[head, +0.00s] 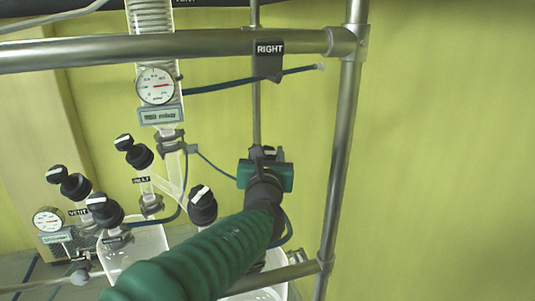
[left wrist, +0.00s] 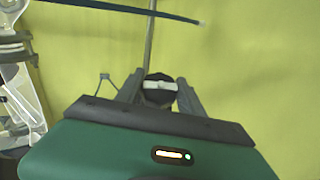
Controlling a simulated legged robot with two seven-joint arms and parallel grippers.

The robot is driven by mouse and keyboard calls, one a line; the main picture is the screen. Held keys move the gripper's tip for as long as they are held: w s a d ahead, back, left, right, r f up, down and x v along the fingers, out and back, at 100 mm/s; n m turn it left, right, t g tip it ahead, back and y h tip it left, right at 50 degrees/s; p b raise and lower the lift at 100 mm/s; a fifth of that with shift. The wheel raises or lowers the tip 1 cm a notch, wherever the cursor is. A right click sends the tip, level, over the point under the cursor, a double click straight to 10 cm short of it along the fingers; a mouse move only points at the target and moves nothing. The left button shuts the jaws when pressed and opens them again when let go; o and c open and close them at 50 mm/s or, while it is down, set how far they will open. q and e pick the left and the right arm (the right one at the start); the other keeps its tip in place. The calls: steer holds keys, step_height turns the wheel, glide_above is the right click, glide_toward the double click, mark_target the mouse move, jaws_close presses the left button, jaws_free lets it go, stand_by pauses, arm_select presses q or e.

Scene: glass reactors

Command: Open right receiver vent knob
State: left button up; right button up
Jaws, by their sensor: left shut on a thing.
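My left gripper (head: 266,158) reaches up from the bottom centre of the head view, below the sign reading RIGHT. In the left wrist view its two dark fingers (left wrist: 160,84) are shut on a black knob (left wrist: 161,92) with a white pointer mark. The pointer lies roughly crosswise between the fingers. The knob's stem and its label are hidden. In the head view my gripper and arm hide most of this knob. I do not see my right gripper.
Several other black knobs with white marks, one a dark knob (head: 203,205), stand left of my arm. A pressure gauge (head: 156,86) hangs on the glass column. A metal rail (head: 180,45) crosses above, and an upright post (head: 345,150) stands to the right. Glass vessels (head: 130,248) are below.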

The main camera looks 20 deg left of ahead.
arm_select(q)
steer(key=shift+c, duration=1)
steer(key=n+g+y+p, duration=0.1)
steer(key=n+y, duration=0.1)
steer(key=n, duration=0.1)
steer(key=n+g+y+p, duration=0.1)
steer(key=n+y+p, duration=0.1)
steer(key=n+y, duration=0.1)
steer(key=shift+d+r+g+y, duration=0.1)
steer(key=shift+g+y, duration=0.2)
steer(key=shift+g, duration=0.1)
steer(key=n+g+y+p, duration=0.2)
steer(key=n, duration=0.1)
steer(key=shift+n+g+y+p, duration=0.4)
steer(key=shift+n+g+p, duration=0.15)
steer(key=shift+n, duration=0.15)
